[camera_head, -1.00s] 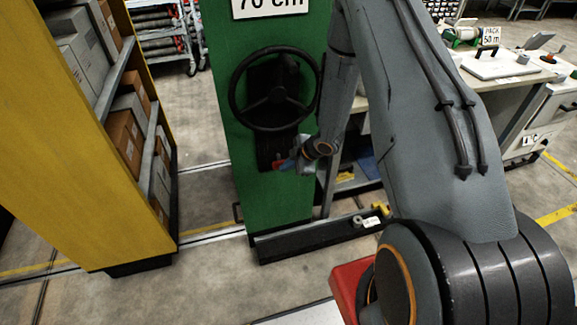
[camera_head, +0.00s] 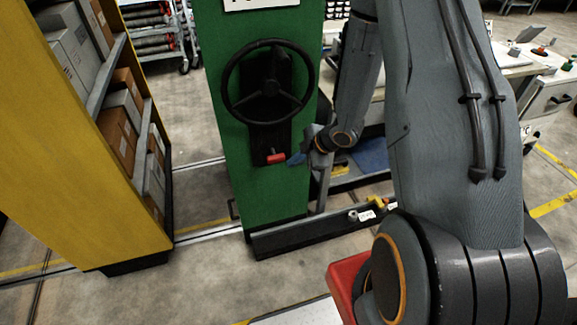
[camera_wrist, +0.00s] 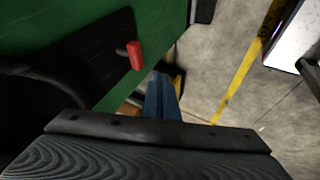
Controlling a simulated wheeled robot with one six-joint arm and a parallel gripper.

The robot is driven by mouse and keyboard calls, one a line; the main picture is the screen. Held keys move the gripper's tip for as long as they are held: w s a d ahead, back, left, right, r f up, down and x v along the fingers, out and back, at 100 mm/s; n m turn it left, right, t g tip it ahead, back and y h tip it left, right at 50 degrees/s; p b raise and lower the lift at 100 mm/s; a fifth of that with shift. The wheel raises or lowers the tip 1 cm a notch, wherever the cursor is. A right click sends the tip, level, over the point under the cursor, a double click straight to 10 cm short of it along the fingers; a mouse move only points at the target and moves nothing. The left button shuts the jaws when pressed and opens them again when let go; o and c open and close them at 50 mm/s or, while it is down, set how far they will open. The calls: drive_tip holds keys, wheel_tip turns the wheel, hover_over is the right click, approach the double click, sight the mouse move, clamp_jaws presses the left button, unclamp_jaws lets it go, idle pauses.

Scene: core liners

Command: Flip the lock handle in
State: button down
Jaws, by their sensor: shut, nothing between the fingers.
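The lock handle (camera_head: 276,158) is a small red grip on the dark plate below the black handwheel (camera_head: 268,86), on the green cabinet end (camera_head: 222,135). In the wrist view the red lock handle (camera_wrist: 135,55) stands out from the dark plate on a short grey rod. In the wrist view the shut fingers (camera_wrist: 161,82) are close beside the handle, with a small gap visible there. Nothing is held.
A yellow shelf unit (camera_head: 70,170) with boxes stands to the left, with an aisle between it and the green cabinet. A dark base rail (camera_head: 320,228) runs along the floor. A workbench stands at the right.

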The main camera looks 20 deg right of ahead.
drive_tip(key=shift+v, duration=1.35)
drive_tip(key=s+r+m+g+h, duration=0.2)
drive_tip(key=s+r+m+h, duration=0.55)
drive_tip(key=r+m, duration=0.6)
drive_tip(key=s+a+r+m+g+y, duration=0.2)
drive_tip(key=s+a+r+m, duration=0.1)
drive_tip(key=s, duration=0.7)
wheel_tip(320, 180, up, 2)
drive_tip(key=shift+a+r+y, duration=0.15)
drive_tip(key=shift+a+y, duration=0.2)
drive_tip(key=shift+a, duration=0.3)
drive_tip(key=shift+s+m, duration=0.15)
drive_tip(key=shift+m, duration=0.1)
